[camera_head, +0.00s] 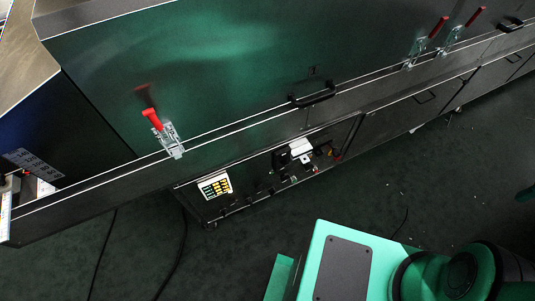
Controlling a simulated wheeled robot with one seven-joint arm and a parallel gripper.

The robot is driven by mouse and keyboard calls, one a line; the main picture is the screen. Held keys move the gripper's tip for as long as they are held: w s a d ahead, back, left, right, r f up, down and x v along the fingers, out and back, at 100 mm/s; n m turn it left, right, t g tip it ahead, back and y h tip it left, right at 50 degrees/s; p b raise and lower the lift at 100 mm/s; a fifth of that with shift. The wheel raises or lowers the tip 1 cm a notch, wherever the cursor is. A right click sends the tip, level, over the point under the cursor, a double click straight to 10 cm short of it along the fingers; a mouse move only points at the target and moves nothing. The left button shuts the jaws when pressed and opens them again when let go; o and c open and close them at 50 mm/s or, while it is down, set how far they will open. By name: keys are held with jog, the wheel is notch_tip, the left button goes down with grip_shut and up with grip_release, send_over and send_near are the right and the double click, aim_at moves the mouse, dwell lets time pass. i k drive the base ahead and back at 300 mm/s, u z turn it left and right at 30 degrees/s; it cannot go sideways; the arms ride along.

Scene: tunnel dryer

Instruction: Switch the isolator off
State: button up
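An open lower bay (262,178) in the long dark machine holds several small electrical parts. A small yellow and red part (331,152) sits at its right end, beside a white box (300,149). It may be the isolator, but it is too small and dark to tell for sure or to read its handle position. A white panel with yellow and dark cells (215,186) is at the bay's left end. My gripper is outside the view, so its state does not show.
Red-handled toggle clamps (166,136) stand out along the green machine cover (230,75), with a black handle (312,96) between them. Closed lower doors (400,112) continue to the right. Dark cables (178,255) lie on the otherwise mostly clear floor (245,245).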

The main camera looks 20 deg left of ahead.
aim_at(285, 163)
jog(key=u, duration=0.9)
